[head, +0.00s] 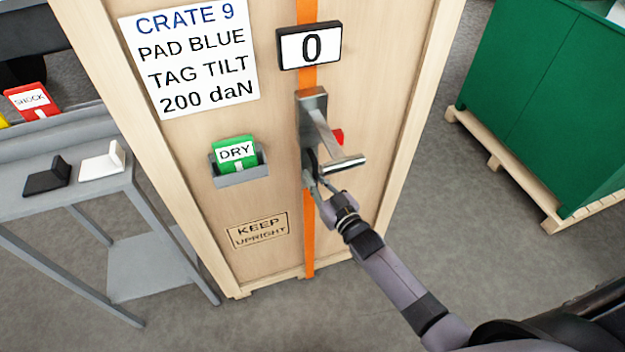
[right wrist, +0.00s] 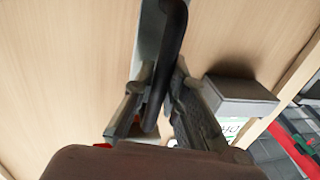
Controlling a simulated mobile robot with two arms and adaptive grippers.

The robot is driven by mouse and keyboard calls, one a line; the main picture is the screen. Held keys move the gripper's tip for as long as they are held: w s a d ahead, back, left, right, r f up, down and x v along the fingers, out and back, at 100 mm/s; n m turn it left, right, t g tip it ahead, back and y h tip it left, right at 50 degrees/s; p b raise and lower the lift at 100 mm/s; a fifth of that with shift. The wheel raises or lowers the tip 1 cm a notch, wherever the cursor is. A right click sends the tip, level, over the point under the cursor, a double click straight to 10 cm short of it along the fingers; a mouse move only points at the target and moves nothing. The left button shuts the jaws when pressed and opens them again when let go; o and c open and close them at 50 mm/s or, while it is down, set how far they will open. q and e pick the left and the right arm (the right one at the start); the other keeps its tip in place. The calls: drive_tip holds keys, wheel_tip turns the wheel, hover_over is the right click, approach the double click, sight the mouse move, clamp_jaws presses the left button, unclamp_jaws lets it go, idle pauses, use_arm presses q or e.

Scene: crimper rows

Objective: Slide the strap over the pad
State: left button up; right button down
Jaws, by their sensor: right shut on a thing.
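The orange strap (head: 308,240) runs straight down the front of the wooden crate (head: 200,150). A grey metal strap tool (head: 313,110) with a side handle sits on it, below a display reading 0 (head: 310,46). My right gripper (head: 316,186) is at the tool's lower end. In the right wrist view its fingers (right wrist: 160,105) are closed around a dark bar (right wrist: 168,60) that appears to belong to the tool. A black pad (head: 46,177) and a white pad (head: 103,162) lie on the grey cart at left. No blue pad shows. My left gripper is not in view.
A sign (head: 190,55) reads CRATE 9, PAD BLUE, TAG TILT, 200 daN. A green DRY tag (head: 235,153) sits in a grey holder (head: 241,178) on the crate. A red SHOCK tag (head: 31,101) is on the cart (head: 70,203). A green cabinet (head: 545,100) stands at right.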

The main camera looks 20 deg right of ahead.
drive_tip(key=d+b, duration=0.1)
drive_tip(key=d, duration=1.2)
drive_tip(key=shift+w, duration=0.25)
drive_tip(key=c, duration=1.7)
unclamp_jaws()
drive_tip(key=shift+d, duration=0.15)
drive_tip(key=shift+o, duration=0.5)
drive_tip(key=v, duration=1.2)
